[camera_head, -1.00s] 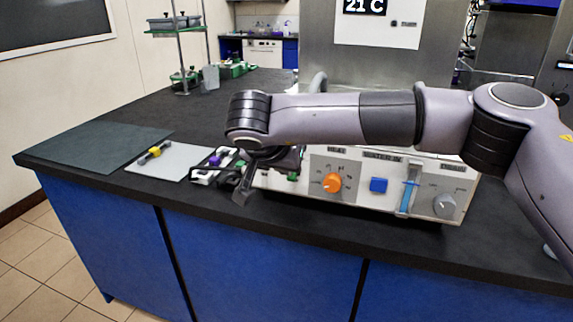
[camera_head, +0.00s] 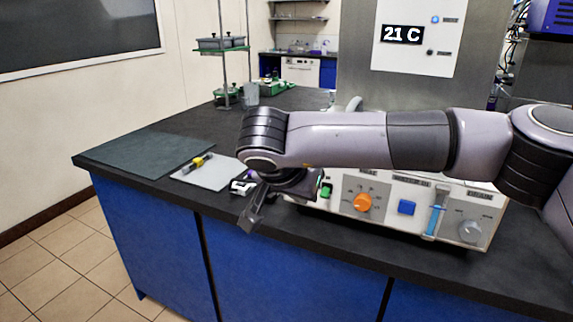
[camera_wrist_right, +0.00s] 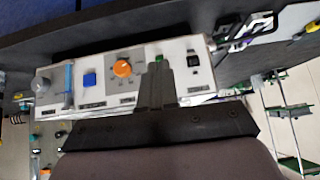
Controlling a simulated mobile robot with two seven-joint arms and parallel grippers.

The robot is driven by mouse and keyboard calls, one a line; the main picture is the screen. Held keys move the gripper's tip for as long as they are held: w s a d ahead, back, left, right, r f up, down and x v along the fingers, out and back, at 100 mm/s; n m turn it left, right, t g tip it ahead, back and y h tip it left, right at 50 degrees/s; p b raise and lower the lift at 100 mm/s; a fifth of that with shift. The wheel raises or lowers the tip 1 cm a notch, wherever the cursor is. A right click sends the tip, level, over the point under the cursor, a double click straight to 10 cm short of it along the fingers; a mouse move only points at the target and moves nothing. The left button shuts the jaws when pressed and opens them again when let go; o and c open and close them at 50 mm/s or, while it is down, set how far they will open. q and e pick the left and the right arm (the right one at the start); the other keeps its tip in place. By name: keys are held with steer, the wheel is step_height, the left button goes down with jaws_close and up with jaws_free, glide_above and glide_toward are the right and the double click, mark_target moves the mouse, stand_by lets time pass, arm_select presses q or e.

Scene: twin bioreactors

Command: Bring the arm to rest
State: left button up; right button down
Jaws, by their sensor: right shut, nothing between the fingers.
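My right arm reaches in from the right across the head view, above the bench and in front of the control panel. My right gripper (camera_head: 249,216) hangs at the arm's left end, pointing down over the bench's front edge. It is shut and empty. In the right wrist view the gripper (camera_wrist_right: 158,70) shows as a narrow closed shape before the panel. The control panel (camera_head: 398,226) carries an orange knob (camera_head: 363,202), a blue square button (camera_head: 407,207), a blue slider (camera_head: 436,218) and a grey knob (camera_head: 470,231). My left gripper is not in view.
A dark mat (camera_head: 140,153) and a light grey sheet (camera_head: 215,174) with a yellow-and-black item (camera_head: 198,162) lie on the left of the bench. A green rack stand (camera_head: 224,80) stands at the back. A display reading 21 C (camera_head: 402,35) is above the panel.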

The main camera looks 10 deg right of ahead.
steer(key=s+a+f+m+g+y, duration=0.2)
steer(key=s+a+f+g+y, duration=0.8)
steer(key=s+a, duration=0.55)
steer(key=s+a+r+m+g+y+p, duration=0.1)
steer(key=s+a+r+m+y+p, duration=0.1)
steer(key=s+a+r+m+y, duration=0.75)
steer(key=w+d+f+m+t+y, duration=0.1)
steer(key=w+d+m+t+y, duration=0.3)
steer(key=m+t, duration=0.45)
steer(key=w+d+m+t+y, duration=0.2)
steer(key=w+d+m+t, duration=0.3)
steer(key=m, duration=0.7)
steer(key=w+d+f+m+t+h, duration=0.5)
steer(key=d+f+m+t+h, duration=0.3)
steer(key=m, duration=0.7)
steer(key=s+d+f+m+g+h, duration=0.3)
steer(key=s+d+f+m+h, duration=0.2)
steer(key=f, duration=0.6)
steer(key=s+d+f+m+g+h+p, duration=0.1)
steer(key=s+d+f+m+g+h, duration=0.2)
steer(key=s+d+f+m+h, duration=0.3)
steer(key=s+d+f+m, duration=0.3)
steer(key=d+f+m, duration=0.1)
steer(key=d+f, duration=0.2)
steer(key=shift+s+d+m+g+p, duration=0.2)
steer(key=shift+d+m+g+p, duration=0.15)
steer(key=shift+d, duration=0.45)
